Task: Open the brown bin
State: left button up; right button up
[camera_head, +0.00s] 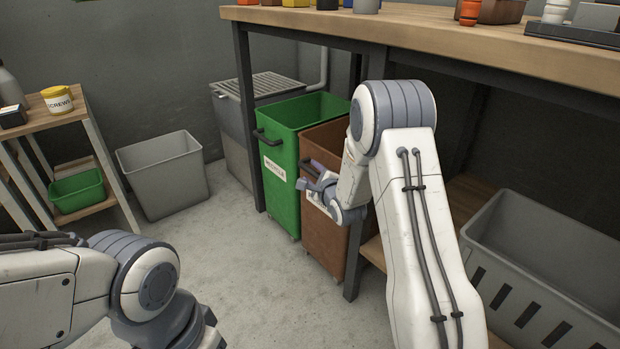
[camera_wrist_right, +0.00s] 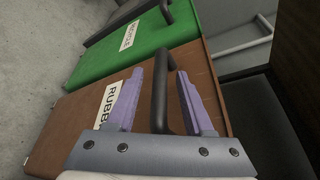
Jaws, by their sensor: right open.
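The brown bin (camera_head: 322,240) stands under the workbench, right of the green bin (camera_head: 281,199). Its front, with a white label partly hidden by my arm, faces the room. My right gripper (camera_head: 311,178) is at the upper front of the brown bin. In the right wrist view, the brown bin (camera_wrist_right: 77,122) has a dark bar handle (camera_wrist_right: 160,88). My right gripper (camera_wrist_right: 160,92) is open, with one finger on each side of the handle. I cannot tell whether the fingers touch it. My left arm shows at the lower left, but its fingertips are out of view.
The workbench (camera_head: 400,22) has a dark leg in front of the bins. A grey bin (camera_head: 163,178) and a shelf with a green tub (camera_head: 77,190) stand left. A slotted grey crate (camera_head: 540,270) sits right of my right arm. The floor (camera_head: 240,270) before the bins is clear.

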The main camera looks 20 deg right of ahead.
jog(key=shift+w+f, duration=0.15)
jog(key=shift+w, duration=0.55)
grip_shut()
dwell(1.0)
